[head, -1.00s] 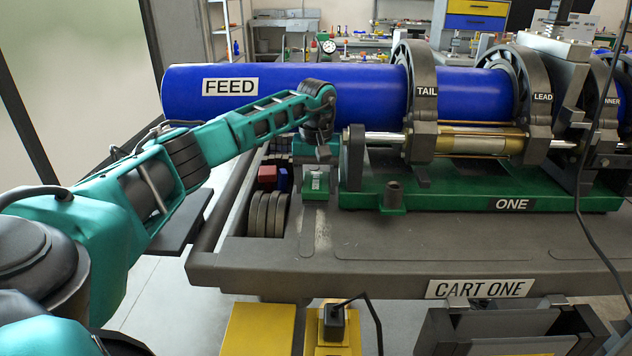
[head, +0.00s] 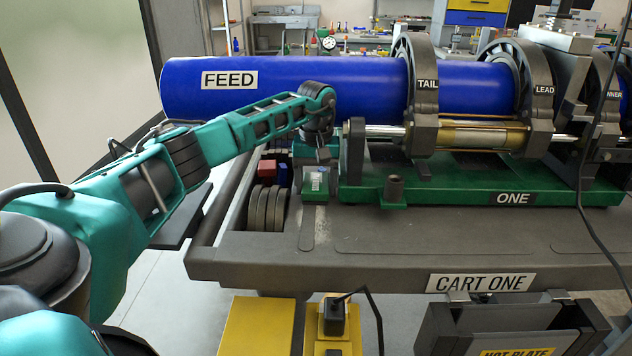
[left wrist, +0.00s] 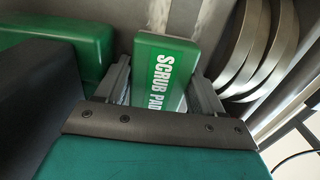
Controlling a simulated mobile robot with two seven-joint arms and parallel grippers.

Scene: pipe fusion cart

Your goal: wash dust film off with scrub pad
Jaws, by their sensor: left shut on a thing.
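My left gripper (head: 316,196) reaches over the left part of the cart top, just left of the green base. In the left wrist view its fingers (left wrist: 160,92) are closed on both sides of the scrub pad (left wrist: 172,62), a green block with white lettering. In the head view the pad is mostly hidden by the gripper. A pale, streaky patch like dust (head: 322,226) lies on the dark cart top beside and in front of the gripper; pale streaks (left wrist: 208,30) also show beyond the pad in the left wrist view. I cannot tell whether the pad touches the surface.
Grey rings (head: 268,210) stand in a recess just left of the gripper. The green base (head: 440,190) with clamps and the blue pipe (head: 290,90) is close to its right and behind. The front cart top (head: 420,240) is clear. A yellow box (head: 257,325) sits below.

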